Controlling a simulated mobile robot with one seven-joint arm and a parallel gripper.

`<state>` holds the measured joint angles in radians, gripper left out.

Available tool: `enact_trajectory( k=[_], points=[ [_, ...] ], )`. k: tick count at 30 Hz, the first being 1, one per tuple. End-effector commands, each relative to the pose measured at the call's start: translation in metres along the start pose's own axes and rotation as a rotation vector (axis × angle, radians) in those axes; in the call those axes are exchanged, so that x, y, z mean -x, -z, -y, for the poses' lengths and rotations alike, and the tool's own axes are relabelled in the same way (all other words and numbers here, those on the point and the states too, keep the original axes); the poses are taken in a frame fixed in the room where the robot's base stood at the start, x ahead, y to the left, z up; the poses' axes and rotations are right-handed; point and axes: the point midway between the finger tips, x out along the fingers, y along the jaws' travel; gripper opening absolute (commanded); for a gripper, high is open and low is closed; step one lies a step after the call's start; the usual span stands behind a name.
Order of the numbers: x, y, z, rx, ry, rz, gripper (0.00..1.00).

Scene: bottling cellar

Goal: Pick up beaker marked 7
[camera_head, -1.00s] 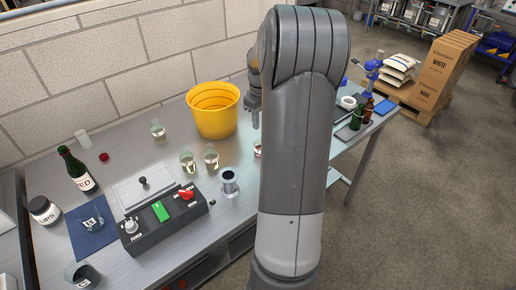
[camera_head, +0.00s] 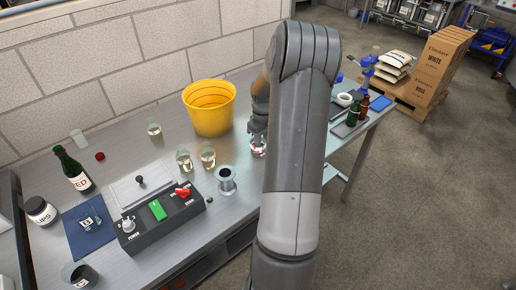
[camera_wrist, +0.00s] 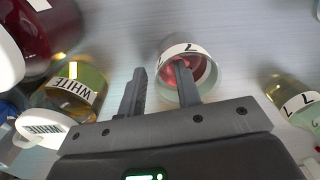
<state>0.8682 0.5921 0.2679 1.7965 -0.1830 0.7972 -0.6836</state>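A clear beaker marked 7 (camera_wrist: 203,73) with red liquid is at the top middle of the wrist view. In the head view, this beaker (camera_head: 259,152) stands on the bench just below my gripper (camera_head: 258,132). My gripper (camera_wrist: 160,69) is open and empty. Its right finger overlaps the beaker's mouth in the wrist view, and its left finger is left of the beaker. I cannot tell whether the right finger is inside the rim or above it. A second vessel marked 7 (camera_wrist: 292,97), with yellowish liquid, is at the right of the wrist view.
A bottle marked WHITE (camera_wrist: 77,88) and a dark red bottle (camera_wrist: 40,38) stand left in the wrist view.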

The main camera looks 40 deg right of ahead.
Motion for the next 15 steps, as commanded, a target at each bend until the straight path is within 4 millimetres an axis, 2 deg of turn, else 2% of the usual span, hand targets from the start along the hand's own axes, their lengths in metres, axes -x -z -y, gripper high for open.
enact_trajectory(
  k=[3,10,15],
  points=[
    [-0.0088,0.0001,0.0002,0.001,0.000,0.000,0.30],
    [-0.0094,0.0001,0.0002,0.001,0.000,0.000,0.30],
    [-0.0092,0.0001,0.0002,0.001,0.000,0.000,0.16]
  ],
)
